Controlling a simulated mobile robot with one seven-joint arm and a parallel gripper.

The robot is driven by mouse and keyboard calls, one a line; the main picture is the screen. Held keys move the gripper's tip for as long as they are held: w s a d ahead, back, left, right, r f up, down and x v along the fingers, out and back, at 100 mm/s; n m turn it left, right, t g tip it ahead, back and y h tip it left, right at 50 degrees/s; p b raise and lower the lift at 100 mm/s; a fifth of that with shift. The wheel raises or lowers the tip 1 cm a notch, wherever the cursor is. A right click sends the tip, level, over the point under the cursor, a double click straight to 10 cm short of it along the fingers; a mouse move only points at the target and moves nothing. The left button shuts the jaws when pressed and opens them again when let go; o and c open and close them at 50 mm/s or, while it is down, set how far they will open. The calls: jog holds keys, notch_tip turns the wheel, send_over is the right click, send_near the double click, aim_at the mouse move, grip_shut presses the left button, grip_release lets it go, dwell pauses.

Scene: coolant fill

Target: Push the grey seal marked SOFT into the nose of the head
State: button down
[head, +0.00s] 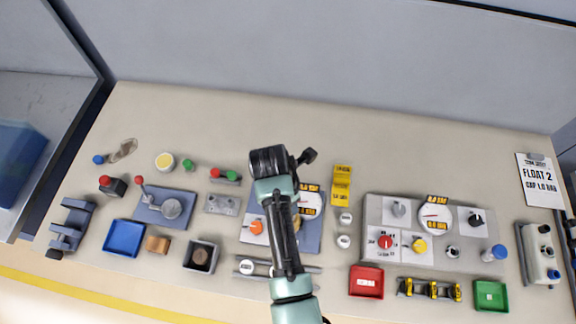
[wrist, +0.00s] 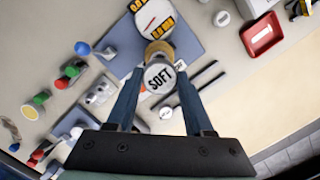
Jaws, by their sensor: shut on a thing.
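In the wrist view, the seal (wrist: 158,77) shows as a round pale grey disc with SOFT in black on its face. My gripper (wrist: 160,84) is shut on it, one blue finger on each side. A brass-coloured part (wrist: 158,49), perhaps the head's nose, shows just beyond the seal at the edge of the blue panel (wrist: 122,38). The seal overlaps it in the picture; I cannot tell whether they touch. In the head view my arm covers much of the blue panel (head: 275,240), and the gripper's fingers and the seal are hidden.
A round gauge (head: 311,200) stands on the blue panel. Dark rails (head: 300,269) lie in front, with white discs (head: 345,217) to the right. A yellow stand (head: 341,185), red tray (head: 366,281) and grey panel (head: 375,215) are farther right. The bench behind is clear.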

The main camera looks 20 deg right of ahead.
jog(key=shift+s, duration=0.1)
jog(key=shift+f+b, duration=1.95)
jog(key=shift+f, duration=0.9)
jog(key=shift+p, duration=0.75)
jog(key=shift+f+b, duration=0.9)
jog(key=shift+f, duration=0.3)
jog(key=shift+r, duration=0.2)
jog(key=shift+r+p, duration=0.65)
jog(key=shift+p, duration=0.3)
jog(key=shift+p, duration=0.55)
dwell(0.8)
